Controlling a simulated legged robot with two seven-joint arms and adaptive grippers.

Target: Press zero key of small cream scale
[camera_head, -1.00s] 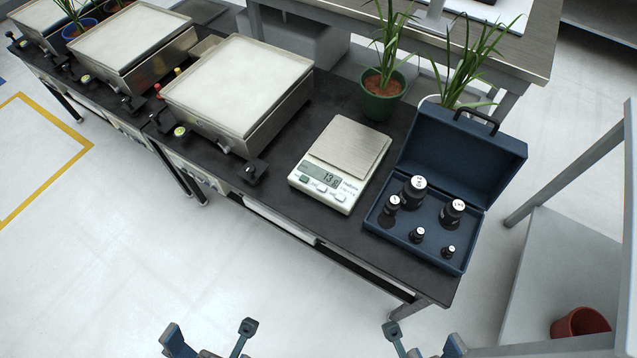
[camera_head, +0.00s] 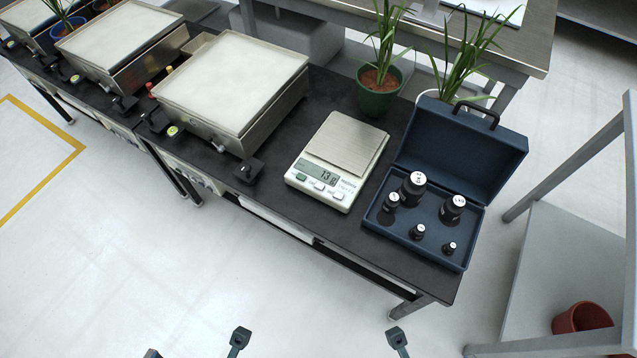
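The small cream scale (camera_head: 338,161) stands on the black bench top, with a steel pan and a lit display (camera_head: 326,174) that seems to read about 13. The pan is empty. My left gripper (camera_head: 196,347) is at the bottom edge, open and empty, its outer finger barely in frame. My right gripper (camera_head: 397,338) shows one finger, standing apart; the other is out of frame. Both are in front of the bench, away from the scale.
An open blue case (camera_head: 455,165) with several black weights stands right of the scale. A large steel-sided scale (camera_head: 233,85) is to its left. A green potted plant (camera_head: 378,95) stands behind. A grey shelf with a red pot (camera_head: 582,318) is at right.

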